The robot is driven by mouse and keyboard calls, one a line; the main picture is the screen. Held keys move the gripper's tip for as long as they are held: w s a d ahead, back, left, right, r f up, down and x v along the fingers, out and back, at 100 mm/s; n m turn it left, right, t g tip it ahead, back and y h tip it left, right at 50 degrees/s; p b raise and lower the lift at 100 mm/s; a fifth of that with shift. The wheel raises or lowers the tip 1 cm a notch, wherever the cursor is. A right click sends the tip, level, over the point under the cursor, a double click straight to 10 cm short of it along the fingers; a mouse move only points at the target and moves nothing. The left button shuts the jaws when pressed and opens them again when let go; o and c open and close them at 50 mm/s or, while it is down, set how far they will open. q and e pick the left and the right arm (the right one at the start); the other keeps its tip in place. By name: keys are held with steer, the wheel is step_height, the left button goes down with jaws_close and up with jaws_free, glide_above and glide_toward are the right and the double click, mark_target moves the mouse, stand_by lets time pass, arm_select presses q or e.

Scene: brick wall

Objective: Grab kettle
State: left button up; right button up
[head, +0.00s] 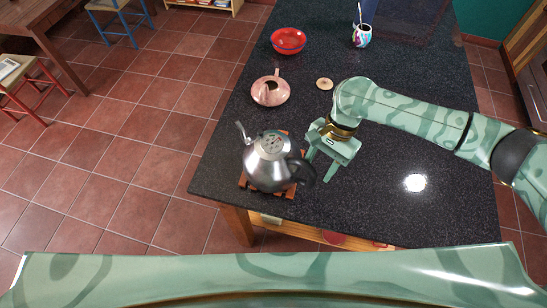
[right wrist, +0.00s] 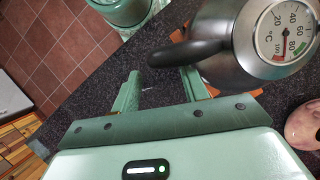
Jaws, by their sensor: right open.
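The silver kettle (head: 268,162) stands upright on a wooden trivet (head: 247,186) near the left edge of the dark counter. Its spout points up and left, and its black handle (head: 304,170) faces right toward my right gripper. My right gripper (head: 319,169) is open and empty, just right of the handle. In the right wrist view the kettle (right wrist: 222,40) fills the upper right, with its dial lid showing. There the handle (right wrist: 182,53) reaches in front of the gap between the open fingers (right wrist: 162,88). Whether either finger touches it I cannot tell. My left gripper is not in view.
A pinkish copper pot (head: 270,92) and a small round wooden disc (head: 324,84) lie farther back on the counter (head: 380,205). A red bowl (head: 288,41) and a colourful cup (head: 361,36) stand behind them. The counter right of my gripper is clear.

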steer(key=x, duration=0.4)
steer(key=shift+s+b, duration=0.1)
steer(key=shift+b, duration=0.25)
steer(key=shift+c, duration=0.2)
jaws_close()
steer(key=shift+a+r, duration=0.1)
steer(key=shift+r, duration=0.05)
stand_by(0.7)
